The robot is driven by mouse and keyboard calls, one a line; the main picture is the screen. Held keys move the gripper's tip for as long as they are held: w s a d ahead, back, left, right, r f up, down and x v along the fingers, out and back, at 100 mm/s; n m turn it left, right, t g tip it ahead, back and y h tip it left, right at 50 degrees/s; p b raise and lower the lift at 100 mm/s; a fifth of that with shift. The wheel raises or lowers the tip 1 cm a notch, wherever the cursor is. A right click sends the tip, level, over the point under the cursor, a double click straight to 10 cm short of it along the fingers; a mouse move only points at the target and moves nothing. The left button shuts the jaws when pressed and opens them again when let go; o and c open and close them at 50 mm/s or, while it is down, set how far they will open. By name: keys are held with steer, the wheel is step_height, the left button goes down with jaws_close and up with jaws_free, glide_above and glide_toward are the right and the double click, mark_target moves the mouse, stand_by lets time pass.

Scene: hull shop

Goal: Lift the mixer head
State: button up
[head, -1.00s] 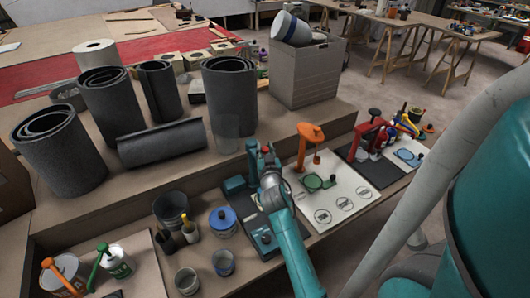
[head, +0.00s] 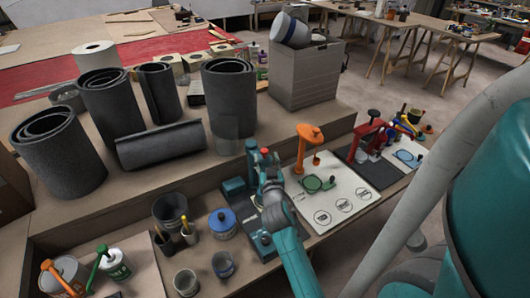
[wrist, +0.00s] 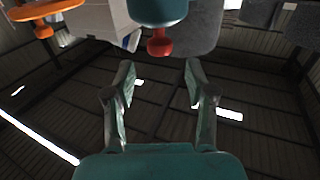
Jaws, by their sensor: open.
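The mixer, a teal machine on a dark base plate (head: 250,226), stands on the bench in the middle of the head view. Its teal upright (head: 252,158) shows behind my arm, and a red knob (head: 265,151) shows close beside it. In the wrist view, which appears upside down, a teal rounded part, seemingly the mixer head (wrist: 158,10), carries the red knob (wrist: 159,43). My gripper (wrist: 159,72) is open and empty. The knob lies just beyond the fingertips, roughly centred between them, apart from both. My arm hides much of the mixer in the head view.
An orange stand (head: 309,145) on a white board (head: 345,210) is close on the right, with a red press (head: 370,135) beyond. A blue-lidded pot (head: 222,222) and cups stand left. Dark rolls (head: 230,95) and a grey crate (head: 305,75) stand behind.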

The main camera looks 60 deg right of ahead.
steer(key=v, duration=0.6)
steer(key=shift+s+a, duration=0.15)
steer(key=shift+s, duration=0.05)
stand_by(0.4)
steer(key=s+a+f+n+t+y, duration=0.1)
steer(key=s+a+f+n+y, duration=0.15)
steer(key=a, duration=0.45)
steer(key=s+a+f+n+t+y, duration=0.2)
steer(key=a+y, duration=0.1)
steer(key=a, duration=0.5)
steer(key=s+a+f+n+t+y, duration=0.1)
steer(key=s+a+f+n+y, duration=0.15)
steer(key=a, duration=0.45)
steer(key=s+a+r+n+y, duration=0.2)
steer(key=s+a+y, duration=0.1)
steer(key=s+a, duration=0.3)
steer(key=s+a+r+n+y, duration=0.1)
steer(key=s+a+r+y, duration=0.1)
steer(key=s+a, duration=0.5)
steer(key=s+y, duration=0.1)
steer(key=s, duration=0.2)
steer(key=shift+s+n+y, duration=0.25)
steer(key=shift+n+y, duration=0.05)
steer(key=shift+n, duration=0.1)
